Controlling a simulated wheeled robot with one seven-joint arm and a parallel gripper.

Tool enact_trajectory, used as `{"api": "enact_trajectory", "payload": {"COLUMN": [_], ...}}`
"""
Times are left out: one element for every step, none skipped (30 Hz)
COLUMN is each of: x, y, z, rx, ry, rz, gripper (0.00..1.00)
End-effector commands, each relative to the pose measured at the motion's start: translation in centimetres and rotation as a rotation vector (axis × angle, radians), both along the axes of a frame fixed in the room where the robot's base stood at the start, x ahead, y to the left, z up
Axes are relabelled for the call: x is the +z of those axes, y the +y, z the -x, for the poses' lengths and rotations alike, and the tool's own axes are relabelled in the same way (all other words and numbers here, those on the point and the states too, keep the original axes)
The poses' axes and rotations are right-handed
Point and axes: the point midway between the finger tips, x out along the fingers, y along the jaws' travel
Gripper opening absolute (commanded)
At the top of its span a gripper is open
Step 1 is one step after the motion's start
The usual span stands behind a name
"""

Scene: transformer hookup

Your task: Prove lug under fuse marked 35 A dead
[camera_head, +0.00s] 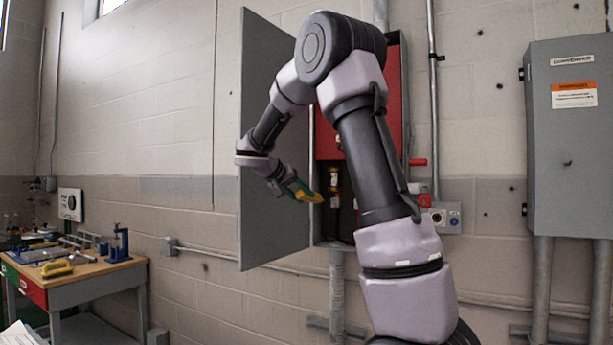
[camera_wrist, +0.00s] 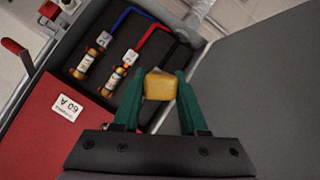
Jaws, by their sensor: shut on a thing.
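My gripper (camera_wrist: 160,79) has green fingers and is shut on a yellow tool (camera_wrist: 160,86), probably a tester. The tool also shows in the head view (camera_head: 309,196), in front of the open box. In the wrist view, two amber fuses stand in the dark box interior, a left fuse (camera_wrist: 87,63) and a right fuse (camera_wrist: 114,80). Each has a pale tag at its wire end; the tag print is too small to read. A blue wire (camera_wrist: 126,15) and a red wire (camera_wrist: 150,33) run from these ends. The tool appears apart from both fuses. No 35 A marking is readable.
The grey box door (camera_head: 262,150) stands open beside my arm. A black wire (camera_wrist: 174,52) lies right of the red one. A workbench (camera_head: 80,270) stands at left, a grey cabinet (camera_head: 568,180) at right.

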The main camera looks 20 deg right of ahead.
Motion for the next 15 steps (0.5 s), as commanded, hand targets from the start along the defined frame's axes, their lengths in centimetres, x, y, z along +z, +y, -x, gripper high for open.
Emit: {"api": "enact_trajectory", "payload": {"x": [-0.3, -0.4, -0.4, -0.4, -0.4, -0.4, -0.4, -0.4, -0.4, -0.4, -0.3, -0.4, -0.4, -0.4, -0.4], "y": [0.0, -0.1, -0.3, -0.4, -0.6, -0.8, -1.1, -1.3, -1.6, -1.8, -2.1, -2.4, -2.6, -2.9, -3.2], "z": [0.0, -0.1, -0.2, -0.3, -0.4, -0.6, -0.8, -0.9, -1.2, -1.4, -1.5, -1.8, -2.0, -2.2, -2.4], "rx": [-0.003, -0.004, -0.005, -0.005, -0.005, -0.005, -0.006, -0.007, -0.005, -0.005, -0.004, -0.005, -0.005, -0.005, -0.005], "ry": [0.003, 0.004, 0.004, 0.004, 0.003, 0.003, 0.002, 0.003, 0.003, 0.003, 0.003, 0.004, 0.004, 0.004, 0.004], "rz": [0.004, 0.004, 0.004, 0.004, 0.004, 0.004, 0.004, 0.004, 0.004, 0.004, 0.005, 0.004, 0.004, 0.004, 0.004], "gripper": [0.0, 0.0, 0.0, 0.0, 0.0, 0.0, 0.0, 0.0, 0.0, 0.0, 0.0, 0.0, 0.0, 0.0, 0.0]}}
